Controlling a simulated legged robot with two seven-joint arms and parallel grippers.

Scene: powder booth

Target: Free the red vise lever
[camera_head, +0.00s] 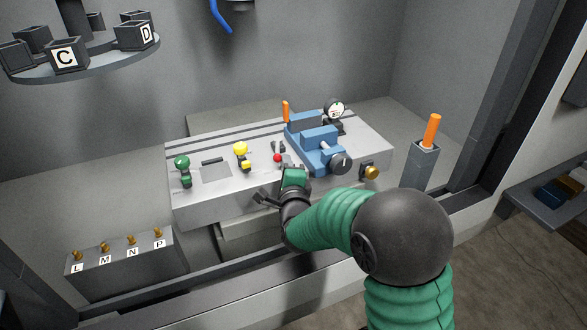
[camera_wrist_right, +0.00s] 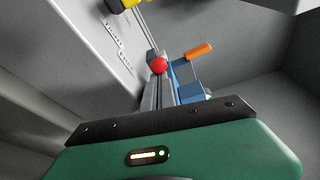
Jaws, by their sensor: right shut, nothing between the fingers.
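The red vise lever shows as a small red ball knob (camera_head: 278,158) on the grey bench, just left of the blue vise (camera_head: 318,143). In the right wrist view the red knob (camera_wrist_right: 158,65) is just beyond the hand, with part of the blue vise (camera_wrist_right: 188,88) to its right. The lever's shaft is mostly hidden. My right gripper (camera_head: 288,163) is at the bench's front edge, close to the knob. It is shut and empty; I cannot tell whether it touches the lever. My left gripper is not in view.
A yellow knob (camera_head: 240,149) and a green knob (camera_head: 182,161) stand left on the bench (camera_head: 215,173). A gauge (camera_head: 334,110), a brass knob (camera_head: 370,171) and an orange-handled post (camera_head: 431,130) are right. A lettered carousel (camera_head: 90,62) hangs upper left.

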